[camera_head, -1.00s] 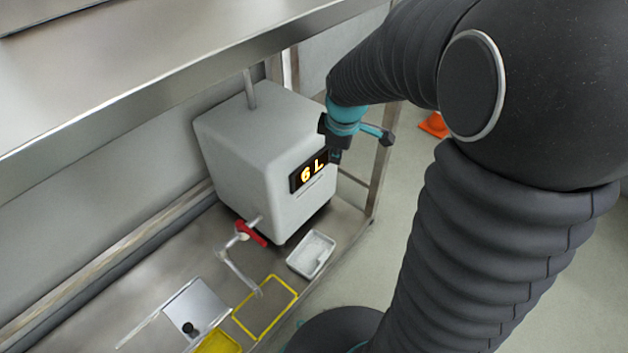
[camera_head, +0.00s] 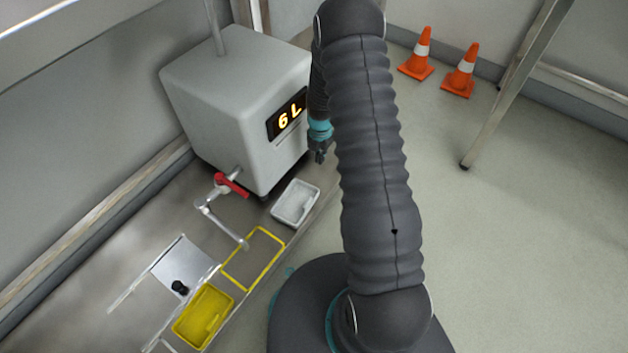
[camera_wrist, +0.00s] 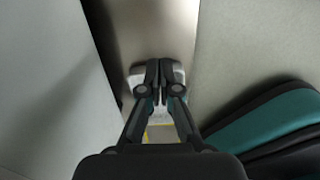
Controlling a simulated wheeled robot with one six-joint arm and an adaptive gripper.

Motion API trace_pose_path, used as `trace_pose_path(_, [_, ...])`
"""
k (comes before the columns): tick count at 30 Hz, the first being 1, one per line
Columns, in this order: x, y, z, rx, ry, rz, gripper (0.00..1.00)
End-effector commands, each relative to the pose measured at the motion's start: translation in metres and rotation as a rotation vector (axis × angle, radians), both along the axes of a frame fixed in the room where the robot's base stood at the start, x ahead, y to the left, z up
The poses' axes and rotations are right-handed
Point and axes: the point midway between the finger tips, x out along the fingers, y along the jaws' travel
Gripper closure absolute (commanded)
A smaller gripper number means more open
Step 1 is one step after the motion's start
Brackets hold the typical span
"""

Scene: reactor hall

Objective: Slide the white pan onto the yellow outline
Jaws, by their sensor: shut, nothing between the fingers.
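The white pan (camera_head: 296,203) sits on the metal bench beside the grey tank, near the bench's front edge. The yellow outline (camera_head: 252,259) is on the bench just nearer than the pan, empty, and apart from it. My gripper (camera_head: 319,157) is above and beyond the pan, close to the tank's right side, pointing down. Part of the yellow outline (camera_wrist: 147,136) shows below the fingers.
The grey tank (camera_head: 225,110) with a "6 L" display stands left of my gripper. Its red-handled tap (camera_head: 230,184) and spout reach toward the outline. A yellow tray (camera_head: 203,316) and a metal plate (camera_head: 184,266) lie nearer. Two orange cones (camera_head: 460,72) stand on the open floor.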

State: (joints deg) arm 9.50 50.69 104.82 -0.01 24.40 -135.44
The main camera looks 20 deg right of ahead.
Motion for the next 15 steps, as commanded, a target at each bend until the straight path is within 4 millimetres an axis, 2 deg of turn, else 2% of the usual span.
trace_pose_path(7, [-0.001,0.0,-0.028,0.001,0.004,0.01,1.0])
trace_pose_path(15, [-0.001,0.0,-0.078,0.001,0.004,0.008,1.0])
